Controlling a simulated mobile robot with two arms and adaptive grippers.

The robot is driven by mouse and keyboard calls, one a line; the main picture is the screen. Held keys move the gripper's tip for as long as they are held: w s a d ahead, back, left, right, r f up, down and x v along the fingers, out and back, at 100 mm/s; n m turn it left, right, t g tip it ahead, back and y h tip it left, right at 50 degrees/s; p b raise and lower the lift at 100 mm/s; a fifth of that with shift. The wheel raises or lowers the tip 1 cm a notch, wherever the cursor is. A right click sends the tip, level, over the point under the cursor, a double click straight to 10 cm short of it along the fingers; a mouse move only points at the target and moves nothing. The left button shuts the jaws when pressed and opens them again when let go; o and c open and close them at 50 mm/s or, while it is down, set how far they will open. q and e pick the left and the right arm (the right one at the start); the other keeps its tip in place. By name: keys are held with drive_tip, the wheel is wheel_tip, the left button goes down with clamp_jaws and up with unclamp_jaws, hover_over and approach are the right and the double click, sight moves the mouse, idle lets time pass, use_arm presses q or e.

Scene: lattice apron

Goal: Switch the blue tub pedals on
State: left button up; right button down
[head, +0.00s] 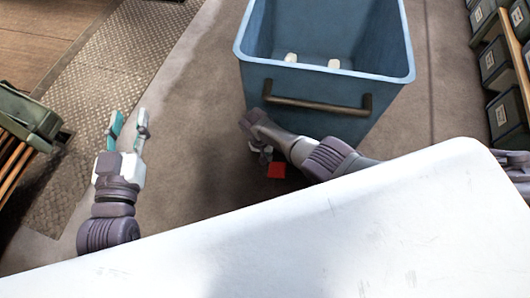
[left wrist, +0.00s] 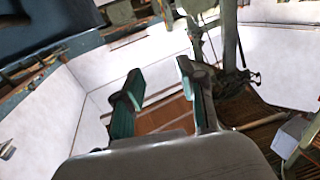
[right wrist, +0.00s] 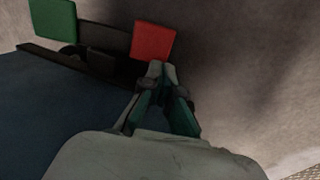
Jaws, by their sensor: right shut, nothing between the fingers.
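The blue tub (head: 310,88) stands on the floor at the top middle of the head view, with a dark handle bar on its near side. In the right wrist view its dark blue side (right wrist: 50,115) fills the lower left. A green pedal (right wrist: 52,20) and a red pedal (right wrist: 153,41) are on a dark mount at its base. The red pedal also shows in the head view (head: 276,171); the green one is hidden there. My right gripper (right wrist: 160,68) is shut and empty, its tips at the red pedal's lower edge; I cannot tell if they touch. My left gripper (head: 129,122) is open and empty, away from the tub.
A white surface (head: 330,245) fills the front of the head view. Two small white objects (head: 333,63) are inside the tub. Shelves with dark bins (head: 500,70) stand at the right, and a green crate-like object (head: 28,115) at the left. The floor left of the tub is clear.

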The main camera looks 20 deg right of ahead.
use_arm(q)
drive_tip(key=shift+s+a+f+g, duration=0.1)
drive_tip(key=shift+a+f+g, duration=0.15)
drive_tip(key=shift+f+g, duration=0.3)
drive_tip(key=shift+s+a+f+g, duration=0.1)
drive_tip(key=shift+a+f+g, duration=0.2)
drive_tip(key=shift+f, duration=0.45)
drive_tip(key=shift+d, duration=0.15)
